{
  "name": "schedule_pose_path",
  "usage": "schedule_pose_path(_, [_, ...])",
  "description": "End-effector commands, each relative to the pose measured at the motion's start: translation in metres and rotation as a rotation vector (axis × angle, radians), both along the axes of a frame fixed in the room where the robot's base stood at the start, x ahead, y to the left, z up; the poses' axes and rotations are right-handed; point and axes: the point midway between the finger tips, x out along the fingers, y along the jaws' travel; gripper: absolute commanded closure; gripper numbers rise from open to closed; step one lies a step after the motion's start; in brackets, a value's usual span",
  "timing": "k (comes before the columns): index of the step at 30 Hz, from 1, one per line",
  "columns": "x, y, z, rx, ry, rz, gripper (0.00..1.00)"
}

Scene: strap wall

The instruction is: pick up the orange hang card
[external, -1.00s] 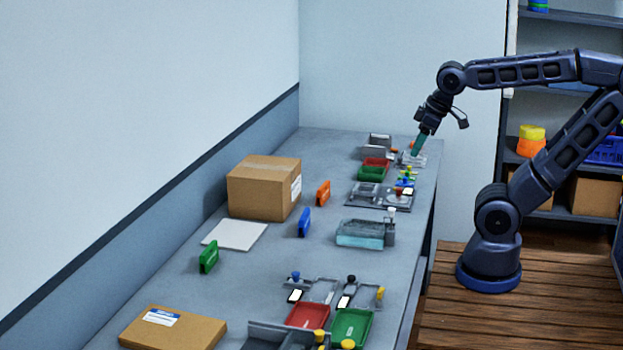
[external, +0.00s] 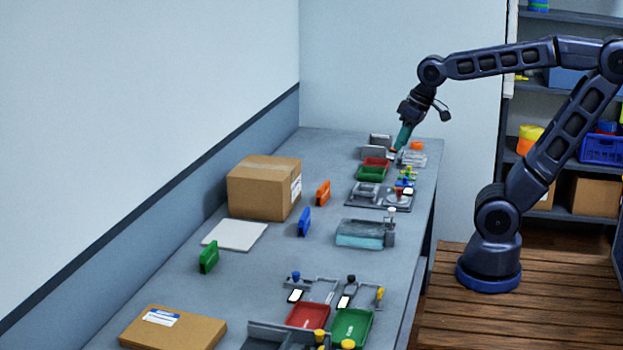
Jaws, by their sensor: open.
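An orange hang card (external: 323,193) stands upright on the grey bench, just right of the large cardboard box. A blue card (external: 304,222) and a green card (external: 209,257) stand nearer the camera in a loose line with it. My gripper (external: 399,148) points down over the far end of the bench, beyond and to the right of the orange card and well apart from it. Its teal fingers are small here; it is open, and I see nothing held in it.
The cardboard box (external: 264,188) stands left of the orange card. A white sheet (external: 235,235) lies in front of it. Red and green trays (external: 371,174), a grey fixture (external: 378,197) and a clear bluish container (external: 361,234) line the right side.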

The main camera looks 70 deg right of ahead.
Motion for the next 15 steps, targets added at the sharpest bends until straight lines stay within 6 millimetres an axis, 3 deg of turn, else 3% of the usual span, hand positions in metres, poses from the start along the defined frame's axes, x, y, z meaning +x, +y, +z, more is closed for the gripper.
schedule_pose_path(15, [0.122,-0.069,-0.021,0.18,0.126,-0.409,0.55])
